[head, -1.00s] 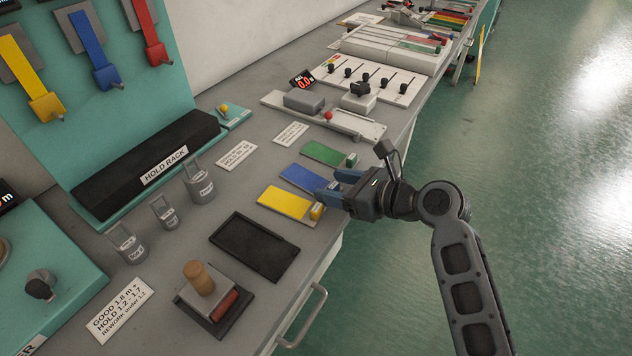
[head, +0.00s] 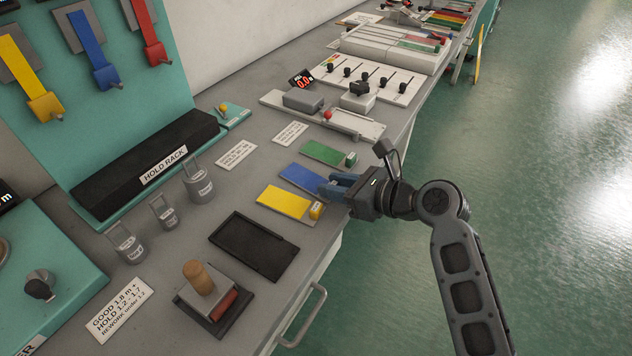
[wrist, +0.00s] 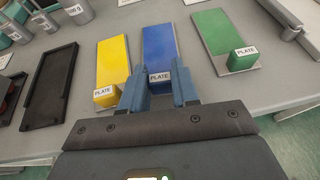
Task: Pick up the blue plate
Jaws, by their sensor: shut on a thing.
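The blue plate (head: 303,177) lies flat on the grey bench between the yellow plate (head: 284,201) and the green plate (head: 323,153). In the wrist view the blue plate (wrist: 160,50) points straight away from me, with a block labelled PLATE (wrist: 160,78) at its near end. My gripper (wrist: 160,88) has one finger on each side of that block and is shut on it. In the head view my gripper (head: 335,188) comes from the right and hides the near end of the blue plate.
A black tray (head: 254,246) and a wooden-handled stamp (head: 203,282) are on the bench toward the front. A rail with a red knob (head: 328,115) lies beyond the green plate. The bench edge is under my arm.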

